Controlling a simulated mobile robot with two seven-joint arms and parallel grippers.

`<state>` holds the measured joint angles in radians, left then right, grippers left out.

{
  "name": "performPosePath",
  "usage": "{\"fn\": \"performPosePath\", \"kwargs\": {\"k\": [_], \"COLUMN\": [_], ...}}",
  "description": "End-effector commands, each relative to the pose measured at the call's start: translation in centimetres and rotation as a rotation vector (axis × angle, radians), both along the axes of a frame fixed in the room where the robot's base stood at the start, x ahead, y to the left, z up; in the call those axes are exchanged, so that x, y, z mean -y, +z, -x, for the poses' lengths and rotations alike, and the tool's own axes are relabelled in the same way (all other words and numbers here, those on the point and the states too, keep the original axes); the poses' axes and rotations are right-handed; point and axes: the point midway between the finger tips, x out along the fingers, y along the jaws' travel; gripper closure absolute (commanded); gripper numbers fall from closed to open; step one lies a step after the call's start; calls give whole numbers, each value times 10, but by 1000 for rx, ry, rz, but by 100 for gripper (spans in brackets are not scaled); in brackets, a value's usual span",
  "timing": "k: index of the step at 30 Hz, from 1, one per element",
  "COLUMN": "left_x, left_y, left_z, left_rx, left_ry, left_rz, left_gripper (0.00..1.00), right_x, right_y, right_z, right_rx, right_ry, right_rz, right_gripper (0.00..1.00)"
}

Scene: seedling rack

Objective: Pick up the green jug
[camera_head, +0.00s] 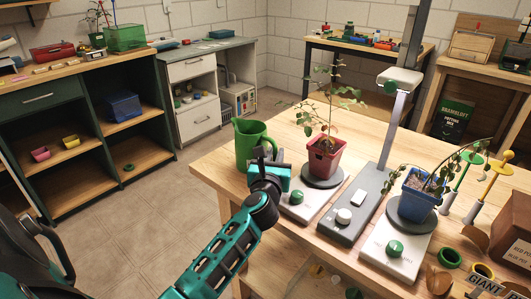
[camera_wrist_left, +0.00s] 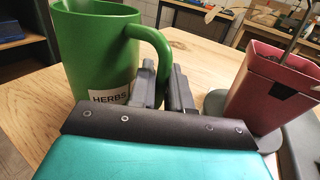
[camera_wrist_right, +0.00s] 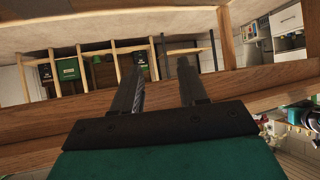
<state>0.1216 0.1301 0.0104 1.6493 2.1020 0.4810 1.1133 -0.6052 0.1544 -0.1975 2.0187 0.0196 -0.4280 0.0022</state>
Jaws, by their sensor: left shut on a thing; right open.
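The green jug (camera_head: 247,140) is upright at the left corner of the wooden table. Its label reads "HERBS" in the left wrist view, where the jug (camera_wrist_left: 95,50) fills the upper left. My left gripper (camera_head: 268,158) is at the jug's right side. In the left wrist view its fingers (camera_wrist_left: 166,85) are closed around the lower part of the handle (camera_wrist_left: 158,45). I cannot tell whether the jug's base touches the table. My right gripper (camera_wrist_right: 164,85) is open and empty beside a wooden edge in its own wrist view; it is outside the head view.
A red pot (camera_head: 324,158) with a plant stands on a scale close right of the jug. A blue pot (camera_head: 418,194) stands on another scale farther right. A grey lamp-like post (camera_head: 392,130) rises between them. Bare table (camera_head: 215,167) shows left of the jug.

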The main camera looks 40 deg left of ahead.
Motion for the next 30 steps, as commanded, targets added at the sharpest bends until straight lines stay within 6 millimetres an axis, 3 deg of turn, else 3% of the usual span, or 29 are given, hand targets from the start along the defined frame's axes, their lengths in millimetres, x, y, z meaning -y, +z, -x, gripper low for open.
{"fn": "performPosePath", "kwargs": {"k": [14,30], "left_x": [0,0], "left_y": [28,101], "left_z": [0,0], "left_rx": [3,5], "left_ry": [-1,-1], "left_rz": [-1,-2], "left_gripper": [100,100], "right_x": [3,19], "right_y": [15,27], "right_z": [-2,9], "right_rx": [13,5], "right_ry": [-12,-38], "right_rz": [3,29], "right_gripper": [57,57]}}
